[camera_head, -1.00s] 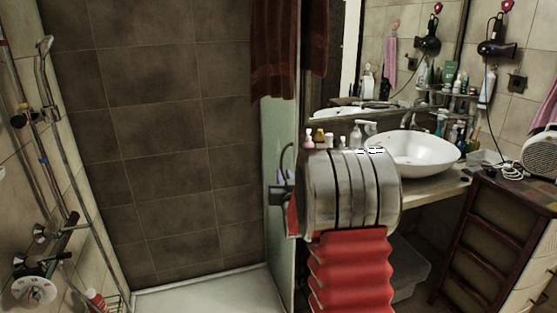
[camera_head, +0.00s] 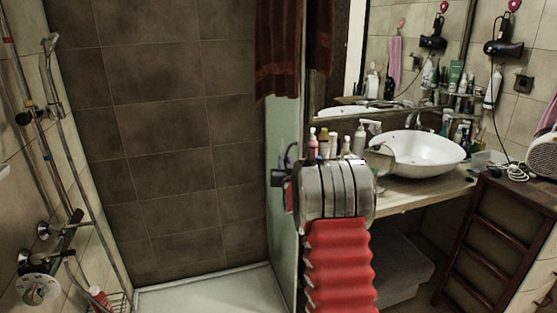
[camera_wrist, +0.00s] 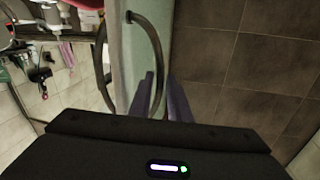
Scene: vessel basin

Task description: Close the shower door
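The shower door (camera_head: 281,150) is a pale glass panel seen nearly edge-on in the head view, between the shower and the washbasin. It also shows in the wrist view (camera_wrist: 138,40) as a pale strip. A dark curved handle (camera_wrist: 160,55) stands out from the door. My gripper (camera_wrist: 162,98) is at the handle's lower part, with its two purple-grey fingers apart. The handle's bar passes between the fingers; I cannot tell whether they touch it. In the head view my gripper (camera_head: 279,178) is mostly hidden behind my wrist.
The white shower tray (camera_head: 210,296) is clear. A tiled wall (camera_head: 165,150) is behind it, with the shower fittings (camera_head: 50,235) at left. A brown towel (camera_head: 280,50) hangs above.

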